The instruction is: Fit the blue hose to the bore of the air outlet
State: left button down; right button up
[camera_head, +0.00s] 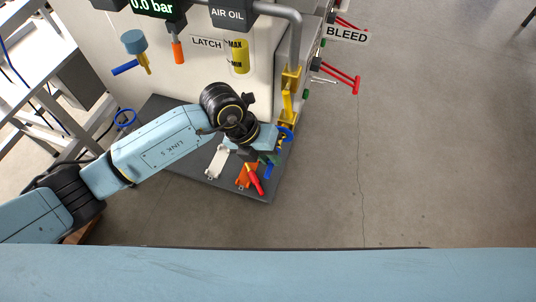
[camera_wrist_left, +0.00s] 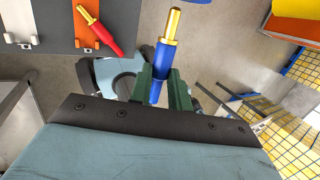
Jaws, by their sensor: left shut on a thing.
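The blue hose end (camera_wrist_left: 163,58) has a brass tip and stands between the green fingers of my left gripper (camera_wrist_left: 166,80), which is shut on it. In the head view my left gripper (camera_head: 270,158) is beside the machine's right corner, above the dark shelf; the hose is small and partly hidden there. A yellow fitting (camera_head: 289,100) hangs below a grey pipe, just above the gripper in the picture, with a blue part at its lower end. I cannot tell which part is the air outlet's bore. The brass tip touches nothing in the wrist view. My right gripper is not in view.
A red hose end (camera_head: 254,179) lies on an orange holder (camera_head: 244,175), with a white holder (camera_head: 217,162) beside it on the dark shelf (camera_head: 245,190). Red bleed handles (camera_head: 343,78) stick out at the machine's right side. The floor to the right is clear.

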pick_arm(q)
jog(key=shift+w+d+b, duration=0.25)
jog(key=shift+w+b, duration=0.2)
jog(key=shift+w, duration=0.25)
jog(key=shift+w+d+b, duration=0.25)
jog(key=shift+w+b, duration=0.15)
jog(key=shift+w, duration=0.3)
jog(key=c, duration=1.2)
grip_release()
jog(key=shift+c, duration=0.2)
notch_tip(320, 180, up, 10)
